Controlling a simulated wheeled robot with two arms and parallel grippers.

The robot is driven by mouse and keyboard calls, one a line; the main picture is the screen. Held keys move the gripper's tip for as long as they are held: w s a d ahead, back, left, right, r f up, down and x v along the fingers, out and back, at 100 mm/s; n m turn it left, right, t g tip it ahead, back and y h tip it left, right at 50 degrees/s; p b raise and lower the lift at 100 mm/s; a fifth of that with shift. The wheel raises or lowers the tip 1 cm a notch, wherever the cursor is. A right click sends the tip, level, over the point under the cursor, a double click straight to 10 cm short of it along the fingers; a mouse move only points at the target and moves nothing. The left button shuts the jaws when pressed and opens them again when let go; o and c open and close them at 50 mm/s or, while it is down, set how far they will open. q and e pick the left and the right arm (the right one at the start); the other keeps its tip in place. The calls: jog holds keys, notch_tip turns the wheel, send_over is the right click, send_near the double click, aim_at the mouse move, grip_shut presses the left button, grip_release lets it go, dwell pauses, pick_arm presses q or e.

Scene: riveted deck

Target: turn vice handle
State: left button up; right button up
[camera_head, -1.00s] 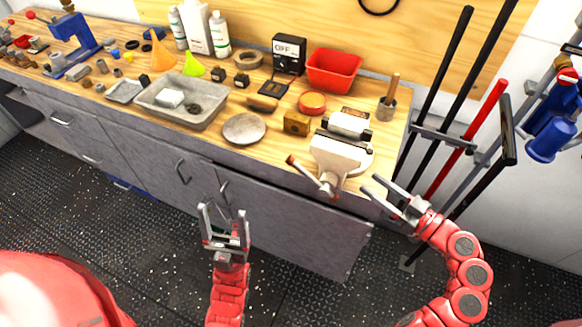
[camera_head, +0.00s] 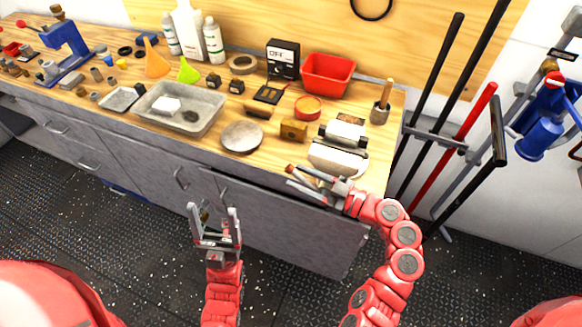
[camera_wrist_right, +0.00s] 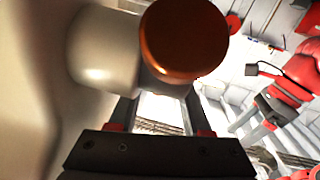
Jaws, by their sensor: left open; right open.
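The white vice (camera_head: 338,158) is mounted at the right end of the workbench, partly hidden by my right gripper and forearm. Its handle has an orange-brown end (camera_head: 291,168), which shows just left of my right gripper. My right gripper (camera_head: 301,179) is open at the vice's front, with its fingers pointing left. In the right wrist view the round orange-brown handle end (camera_wrist_right: 185,38) is close, at the far end of the two parted fingers; contact cannot be told. A pale vice part (camera_wrist_right: 100,55) is beside it. My left gripper (camera_head: 214,210) is open and empty in front of the cabinets.
The bench holds a grey tray (camera_head: 150,124), a round plate (camera_head: 241,137), a brass block (camera_head: 293,130) and a red bin (camera_head: 328,74) left of the vice. Long-handled tools (camera_head: 455,150) stand right of the bench. The floor before the cabinets is clear.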

jog(key=shift+p+x, duration=0.35)
jog(key=shift+x, duration=1.25)
jog(key=shift+c, duration=0.2)
grip_shut()
